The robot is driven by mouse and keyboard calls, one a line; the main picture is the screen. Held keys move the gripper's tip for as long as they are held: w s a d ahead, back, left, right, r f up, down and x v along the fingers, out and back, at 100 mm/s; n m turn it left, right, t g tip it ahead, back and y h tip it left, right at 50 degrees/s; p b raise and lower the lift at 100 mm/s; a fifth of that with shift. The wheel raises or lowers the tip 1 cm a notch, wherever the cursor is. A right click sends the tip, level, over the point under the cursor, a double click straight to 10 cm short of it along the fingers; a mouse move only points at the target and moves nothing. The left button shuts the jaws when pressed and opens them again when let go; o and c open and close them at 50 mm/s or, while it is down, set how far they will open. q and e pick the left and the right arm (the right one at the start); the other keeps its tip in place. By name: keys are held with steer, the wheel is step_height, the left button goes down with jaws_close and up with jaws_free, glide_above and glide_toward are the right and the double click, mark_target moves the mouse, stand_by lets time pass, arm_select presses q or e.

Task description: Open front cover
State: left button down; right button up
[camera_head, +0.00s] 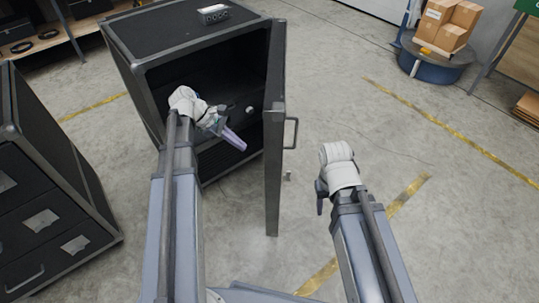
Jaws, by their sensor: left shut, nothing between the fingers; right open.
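The black cabinet (125,68) stands ahead of me with its dark interior showing. Its front cover (273,185) is swung open and seen almost edge-on, pointing toward me on the right side of the opening. A handle (294,132) sticks out on the cover's right side. My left gripper (234,139) is shut and empty, in front of the opening and to the left of the cover; I cannot tell if it touches the cover. My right gripper (320,202) is open and empty, to the right of the cover and apart from it.
A small device (213,14) lies on the cabinet's top. A black drawer unit (45,185) stands at the left. Cardboard boxes (450,25) sit on a round blue base (437,65) at the back right. Floor (370,130) to the right is clear.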

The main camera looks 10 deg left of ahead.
mark_target(271, 155)
arm_select(q)
steer(key=shift+n+h, duration=0.4)
steer(key=shift+n, duration=0.5)
steer(key=b+x, duration=0.2)
steer(key=x, duration=0.1)
steer(key=w+r+b+x, duration=0.1)
steer(key=b+x, duration=0.1)
steer(key=x, duration=0.1)
steer(key=d+b+x, duration=0.1)
steer(key=b+x, duration=0.2)
steer(key=x, duration=0.1)
steer(key=shift+w+d+r, duration=0.1)
steer(key=shift+w, duration=0.15)
steer(key=shift+w+d+t, duration=0.15)
steer(key=shift+d+t, duration=0.15)
steer(key=shift+d, duration=0.35)
steer(key=shift+d, duration=0.2)
steer(key=w+d+n+t, duration=0.1)
steer(key=w+d, duration=0.4)
steer(key=d, duration=0.4)
steer(key=w+d+n+t, duration=0.1)
steer(key=w+d+n, duration=0.1)
steer(key=w+d, duration=0.4)
steer(key=w+d+n+t+y, duration=0.1)
steer(key=w+d, duration=0.4)
steer(key=d, duration=0.9)
steer(key=shift+w, duration=0.4)
